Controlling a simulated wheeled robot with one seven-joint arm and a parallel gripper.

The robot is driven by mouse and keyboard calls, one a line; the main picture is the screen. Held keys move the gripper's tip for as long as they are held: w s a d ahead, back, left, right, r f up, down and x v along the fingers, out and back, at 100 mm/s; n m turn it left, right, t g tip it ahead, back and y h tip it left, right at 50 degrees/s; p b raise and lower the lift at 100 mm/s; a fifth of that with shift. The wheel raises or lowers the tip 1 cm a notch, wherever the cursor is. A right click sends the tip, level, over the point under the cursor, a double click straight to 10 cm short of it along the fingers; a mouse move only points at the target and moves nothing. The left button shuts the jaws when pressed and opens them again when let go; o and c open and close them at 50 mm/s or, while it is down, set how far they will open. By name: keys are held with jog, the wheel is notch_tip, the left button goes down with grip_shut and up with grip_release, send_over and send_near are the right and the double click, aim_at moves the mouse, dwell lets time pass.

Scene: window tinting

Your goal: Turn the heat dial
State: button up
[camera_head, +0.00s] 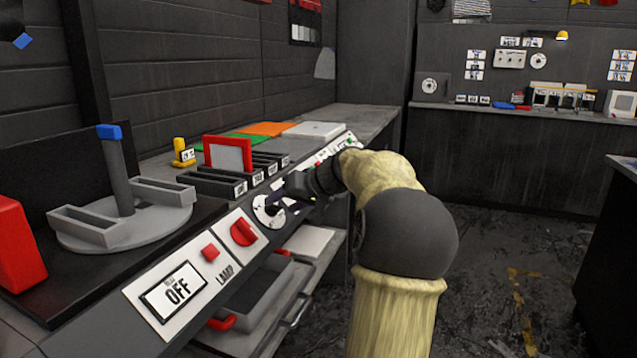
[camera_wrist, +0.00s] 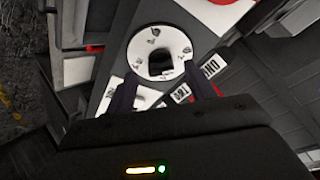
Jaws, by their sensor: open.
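A round white dial plate with a black knob in its middle (camera_head: 268,212) sits on the sloped front of the left bench. In the wrist view the white dial (camera_wrist: 160,36) with small dark marks fills the upper middle, its black knob (camera_wrist: 160,64) at the centre. I cannot read a label that names it as the heat dial. My gripper (camera_wrist: 161,76) is open, with one dark finger on each side of the knob's near side. No contact shows. In the head view my gripper (camera_head: 288,203) is beside the dial, its fingers mostly hidden by dark shapes.
A red knob (camera_head: 243,232) and the lamp panel reading OFF (camera_head: 177,291) are left of the dial. Black labelled slots (camera_head: 212,185) stand behind it. A round grey stand (camera_head: 120,225) is at the left. Floor at right is clear.

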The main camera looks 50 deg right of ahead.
jog(key=p+v, duration=0.3)
jog(key=v, duration=1.2)
jog(key=shift+f, duration=0.1)
